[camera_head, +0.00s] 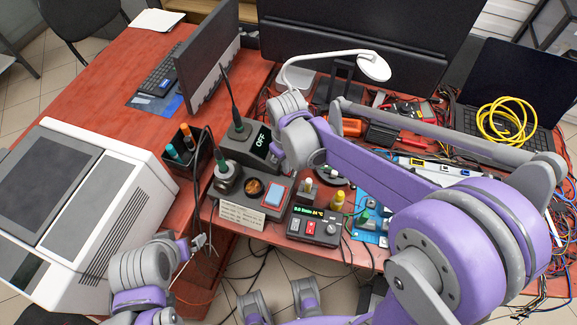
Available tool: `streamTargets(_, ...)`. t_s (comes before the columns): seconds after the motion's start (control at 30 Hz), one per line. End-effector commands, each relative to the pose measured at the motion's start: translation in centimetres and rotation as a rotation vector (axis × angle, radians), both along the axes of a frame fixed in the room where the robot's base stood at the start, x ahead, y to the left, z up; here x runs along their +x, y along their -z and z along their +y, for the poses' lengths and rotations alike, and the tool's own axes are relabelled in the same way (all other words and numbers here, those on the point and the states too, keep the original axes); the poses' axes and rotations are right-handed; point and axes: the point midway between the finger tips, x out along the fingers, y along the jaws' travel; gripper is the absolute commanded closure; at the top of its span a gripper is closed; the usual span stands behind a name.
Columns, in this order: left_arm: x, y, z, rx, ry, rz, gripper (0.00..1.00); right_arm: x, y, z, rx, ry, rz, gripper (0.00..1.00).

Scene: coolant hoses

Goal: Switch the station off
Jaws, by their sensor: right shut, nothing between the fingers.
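The soldering station (233,150) is a dark box at the middle of the bench, and its display (262,141) reads OFF. My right gripper (277,153) is shut and empty at the right side of the station, close to the display. Its wrist hides part of that side, so I cannot tell whether the fingertips touch it, and I cannot make out the power switch. The soldering iron stand (227,181) is just in front of the station. My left gripper (201,243) is low at the left, beside the bench's front edge, apart from the station; its jaw opening is unclear.
A grey box with a green display (316,212) and a dark tray with a sponge (275,195) stand near the front edge. A large white machine (125,190) is at the left. Monitors, a white lamp (373,66) and yellow cable (505,115) fill the back and right.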

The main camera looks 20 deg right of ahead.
Motion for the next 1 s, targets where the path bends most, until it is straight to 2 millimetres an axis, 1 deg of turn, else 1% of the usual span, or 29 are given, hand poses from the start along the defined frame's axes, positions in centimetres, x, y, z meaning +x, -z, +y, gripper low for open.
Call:
streamTargets(0.03, 0.1, -0.6, 0.0, 0.0, 0.0, -0.002, 0.0, 0.0, -0.7, 0.0, 0.0, 0.0, -0.001, 1.0)
streamTargets(0.1, 0.2, -1.0, 0.0, 0.0, 0.0, -0.004, 0.0, 0.1, -1.3, 0.0, 0.0, 0.0, -0.001, 1.0)
streamTargets(0.7, 1.1, -4.5, 0.0, 0.0, 0.0, -0.021, 0.0, 0.1, -6.1, 0.0, 0.0, 0.0, -0.001, 1.0)
streamTargets(0.8, 1.1, -4.8, 0.0, 0.0, 0.0, -0.022, 0.0, 0.0, -6.4, 0.0, 0.0, 0.0, 0.0, 1.0)
streamTargets(1.0, 1.1, -4.7, 0.0, 0.0, 0.0, -0.021, 0.0, 0.0, -6.3, 0.0, 0.0, 0.0, 0.0, 1.0)
